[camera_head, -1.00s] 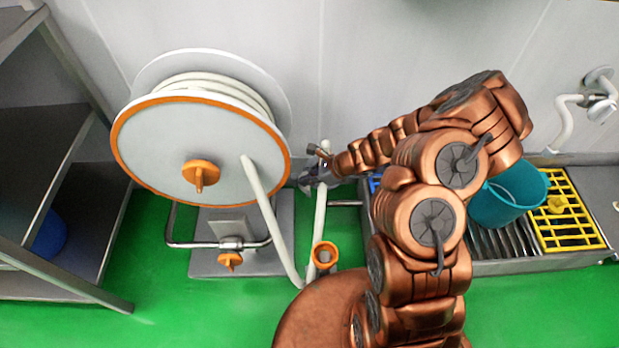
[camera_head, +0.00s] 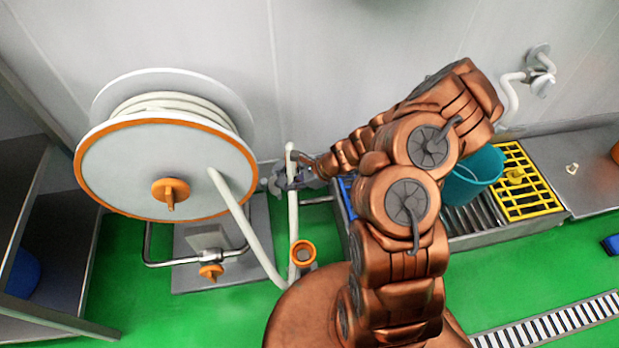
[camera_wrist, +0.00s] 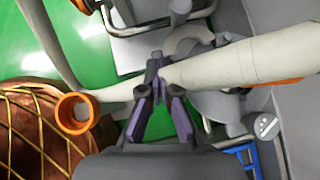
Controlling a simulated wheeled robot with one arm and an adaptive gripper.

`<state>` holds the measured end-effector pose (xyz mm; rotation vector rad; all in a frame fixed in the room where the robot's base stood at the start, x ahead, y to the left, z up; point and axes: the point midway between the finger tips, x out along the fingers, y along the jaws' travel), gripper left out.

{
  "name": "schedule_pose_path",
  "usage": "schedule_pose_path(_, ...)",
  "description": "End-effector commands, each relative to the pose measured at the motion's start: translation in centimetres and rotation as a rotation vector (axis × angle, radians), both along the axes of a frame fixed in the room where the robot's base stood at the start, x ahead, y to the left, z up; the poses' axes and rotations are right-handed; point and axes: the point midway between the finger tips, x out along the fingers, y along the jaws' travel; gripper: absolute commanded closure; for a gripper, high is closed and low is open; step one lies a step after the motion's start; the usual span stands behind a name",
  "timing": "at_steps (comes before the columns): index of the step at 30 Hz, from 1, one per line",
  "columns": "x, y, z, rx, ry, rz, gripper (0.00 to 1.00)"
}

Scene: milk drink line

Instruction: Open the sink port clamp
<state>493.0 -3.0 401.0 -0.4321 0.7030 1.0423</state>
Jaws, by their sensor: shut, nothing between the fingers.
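My gripper (camera_head: 290,179) is beside the upper part of an upright white pipe (camera_head: 293,215). In the wrist view my gripper's fingertips (camera_wrist: 156,62) meet at the edge of the same pale pipe (camera_wrist: 235,62), which runs across the picture. The fingers are shut with nothing between them; whether they touch the pipe cannot be told. Behind the pipe there is a grey curved, clamp-like part (camera_wrist: 188,38); I cannot tell for sure that it is the sink port clamp, or whether it is open. The pipe hides part of it.
A large white hose reel (camera_head: 120,165) with an orange rim stands left. An orange open pipe end (camera_head: 303,252) is low beside the pipe, also in the wrist view (camera_wrist: 76,112). A teal bucket (camera_head: 472,178) and yellow grate (camera_head: 520,190) are right.

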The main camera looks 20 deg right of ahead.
Motion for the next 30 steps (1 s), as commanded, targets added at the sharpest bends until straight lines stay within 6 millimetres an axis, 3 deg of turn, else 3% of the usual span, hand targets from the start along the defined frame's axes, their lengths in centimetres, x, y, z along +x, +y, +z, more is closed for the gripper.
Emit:
schedule_pose_path(15, -3.1, -3.3, 4.6, -0.001, 0.000, -0.002, 1.00)
schedule_pose_path(30, -4.0, -4.1, 5.7, -0.001, 0.000, -0.001, 1.00)
